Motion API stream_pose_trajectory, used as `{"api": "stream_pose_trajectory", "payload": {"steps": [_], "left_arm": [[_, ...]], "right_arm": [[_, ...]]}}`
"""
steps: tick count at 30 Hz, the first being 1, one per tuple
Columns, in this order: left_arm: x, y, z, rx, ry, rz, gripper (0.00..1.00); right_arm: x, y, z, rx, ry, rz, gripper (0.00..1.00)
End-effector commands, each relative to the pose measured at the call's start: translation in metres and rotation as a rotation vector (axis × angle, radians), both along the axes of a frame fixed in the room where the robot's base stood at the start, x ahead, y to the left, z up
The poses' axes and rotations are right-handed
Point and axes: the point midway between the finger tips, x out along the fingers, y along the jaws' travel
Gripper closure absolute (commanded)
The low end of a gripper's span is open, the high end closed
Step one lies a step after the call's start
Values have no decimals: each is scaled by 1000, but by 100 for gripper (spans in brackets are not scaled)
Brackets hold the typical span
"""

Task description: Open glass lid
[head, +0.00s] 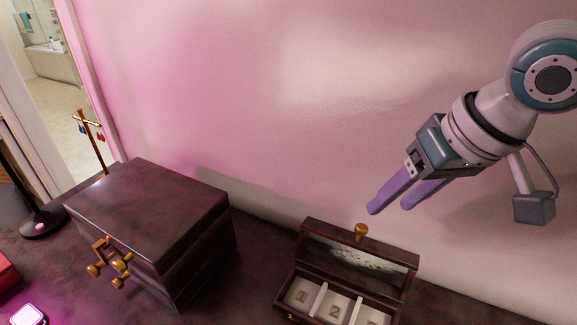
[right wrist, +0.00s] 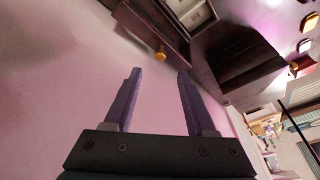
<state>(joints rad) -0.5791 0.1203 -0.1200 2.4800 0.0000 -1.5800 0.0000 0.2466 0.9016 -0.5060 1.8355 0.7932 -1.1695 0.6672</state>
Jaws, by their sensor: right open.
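A small dark wooden box (head: 290,316) stands at the lower right of the head view, with pale compartments inside. Its glass lid (head: 345,260) stands raised at the back, so the compartments show in front of it. A brass knob (head: 361,232) sits at the lid's upper edge; it also shows in the right wrist view (right wrist: 160,54). My right gripper (head: 389,211) is open and empty, above and slightly right of the knob, apart from it. Its two purple fingers (right wrist: 158,72) point toward the box in the wrist view. My left gripper is not in view.
A larger dark chest (head: 150,210) with brass handles (head: 108,264) stands left of the box. A jewellery stand (head: 92,135), a dark round base (head: 42,223) and a glowing device (head: 27,315) are further left. The pink wall (head: 280,110) rises close behind.

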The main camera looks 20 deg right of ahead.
Motion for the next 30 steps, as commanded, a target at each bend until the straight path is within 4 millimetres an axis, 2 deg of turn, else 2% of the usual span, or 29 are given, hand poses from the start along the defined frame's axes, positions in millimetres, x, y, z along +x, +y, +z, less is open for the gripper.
{"api": "stream_pose_trajectory", "payload": {"steps": [6,12,24,30], "left_arm": [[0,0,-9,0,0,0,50],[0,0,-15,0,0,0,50],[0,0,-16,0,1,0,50],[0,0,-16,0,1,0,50]], "right_arm": [[17,6,-42,1,1,0,44],[28,9,-65,-1,0,2,44],[31,9,-72,-3,-1,4,44],[31,9,-72,-3,-1,4,66]]}}
